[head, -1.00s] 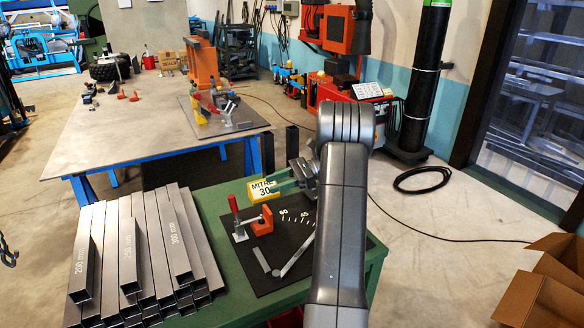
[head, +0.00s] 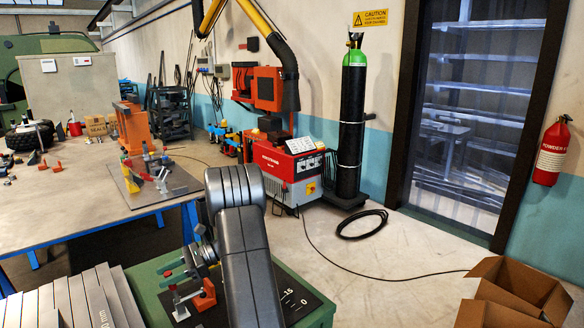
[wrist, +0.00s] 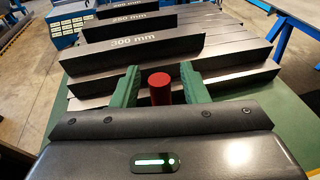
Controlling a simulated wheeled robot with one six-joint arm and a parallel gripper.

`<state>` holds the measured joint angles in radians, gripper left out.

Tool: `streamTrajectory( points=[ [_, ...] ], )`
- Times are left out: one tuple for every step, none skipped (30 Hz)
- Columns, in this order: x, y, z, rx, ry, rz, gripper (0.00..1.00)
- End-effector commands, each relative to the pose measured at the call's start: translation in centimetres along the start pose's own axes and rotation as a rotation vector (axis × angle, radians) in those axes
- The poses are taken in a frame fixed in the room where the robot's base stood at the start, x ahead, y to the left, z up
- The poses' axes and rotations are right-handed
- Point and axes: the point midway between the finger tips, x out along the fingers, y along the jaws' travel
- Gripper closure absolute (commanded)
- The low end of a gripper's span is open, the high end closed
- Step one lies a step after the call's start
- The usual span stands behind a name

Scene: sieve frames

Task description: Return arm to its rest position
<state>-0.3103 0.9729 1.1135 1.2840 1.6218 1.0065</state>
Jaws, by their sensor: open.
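My arm (head: 250,255) reaches over the green bench (head: 150,283) at the bottom of the head view. My gripper (head: 170,272) is at its left end, with green fingers pointing left near the clamp on the dark plate (head: 290,302). The clamp's orange-red block (head: 205,295) shows partly behind my arm. In the wrist view my gripper (wrist: 158,80) is open. A red cylinder (wrist: 160,88), apparently the clamp handle, shows in the gap between the fingers. I cannot tell its depth, and neither finger visibly touches it.
Steel tubes (head: 70,300) are stacked left of my gripper; they fill the wrist view (wrist: 170,43), some marked in millimetres. A second table (head: 80,205) stands beyond. Cardboard boxes (head: 515,290), a red welder (head: 290,170) and a gas cylinder (head: 352,130) stand right.

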Motion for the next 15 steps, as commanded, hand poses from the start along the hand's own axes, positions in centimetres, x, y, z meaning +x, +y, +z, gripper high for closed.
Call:
streamTrajectory(
  points=[
    [0.1,0.0,0.0,-0.001,0.004,0.0,0.6],
    [0.1,0.0,0.0,-0.001,0.005,0.0,0.6],
    [0.1,0.0,0.0,-0.001,0.006,0.0,0.6],
    [0.1,0.0,0.0,-0.001,0.006,0.0,0.6],
    [0.1,0.0,0.0,-0.001,0.006,0.0,0.6],
    [0.1,0.0,0.0,-0.001,0.006,0.0,0.6],
    [0.1,0.0,0.0,-0.001,0.006,0.0,0.6],
    [0.0,0.0,0.0,-0.001,0.006,0.0,0.6],
    [0.0,0.0,0.0,-0.001,0.006,0.0,0.6],
    [0.0,0.0,0.0,-0.001,0.006,0.0,0.6],
    [-0.1,0.0,0.0,-0.001,0.005,0.0,0.6],
    [-0.2,0.0,0.0,-0.001,0.003,-0.001,0.6],
    [-0.4,0.0,-0.1,0.0,0.0,-0.001,0.6],
    [-0.7,-0.1,-0.1,0.001,-0.003,-0.002,0.6],
    [-1.1,-0.1,-0.1,0.002,-0.009,-0.001,0.6]
  ],
)
